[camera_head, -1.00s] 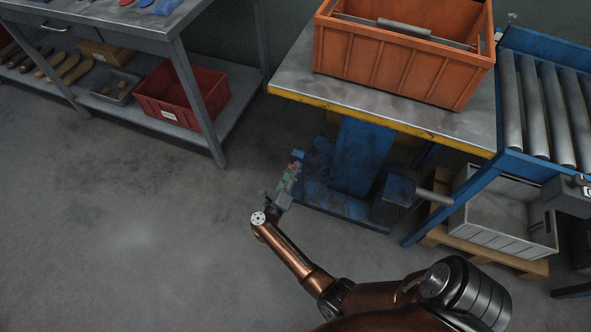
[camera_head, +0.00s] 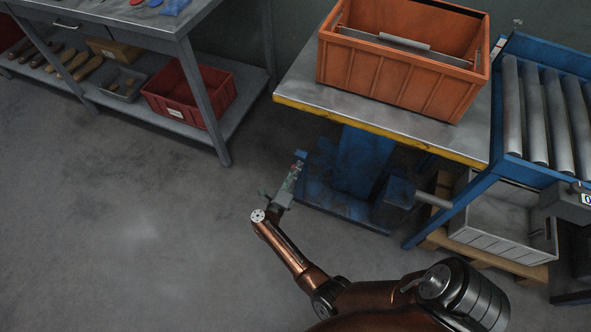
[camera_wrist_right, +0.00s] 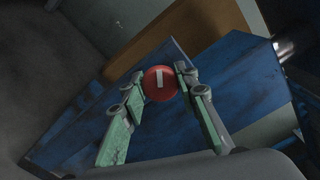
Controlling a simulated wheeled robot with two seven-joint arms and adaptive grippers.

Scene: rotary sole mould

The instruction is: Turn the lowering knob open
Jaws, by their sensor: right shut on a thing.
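The red lowering knob (camera_wrist_right: 153,88) with a white bar shows in the right wrist view, low on the blue lift table base (camera_wrist_right: 215,90). My right gripper (camera_wrist_right: 158,86) is shut on the knob, one finger on each side, and the white bar stands nearly upright in that view. In the head view my right gripper (camera_head: 291,180) is at the left end of the blue base (camera_head: 352,168); the knob is too small or hidden to make out there. The lift table top (camera_head: 310,92), with a yellow front edge, carries an orange crate (camera_head: 385,80). My left gripper is out of view.
A blue roller conveyor (camera_head: 507,165) stands at the right, with a grey crate (camera_head: 495,243) on a wooden pallet beneath it. A workbench (camera_head: 187,70) at upper left has a red bin (camera_head: 190,98) on its lower shelf. The floor at left is clear.

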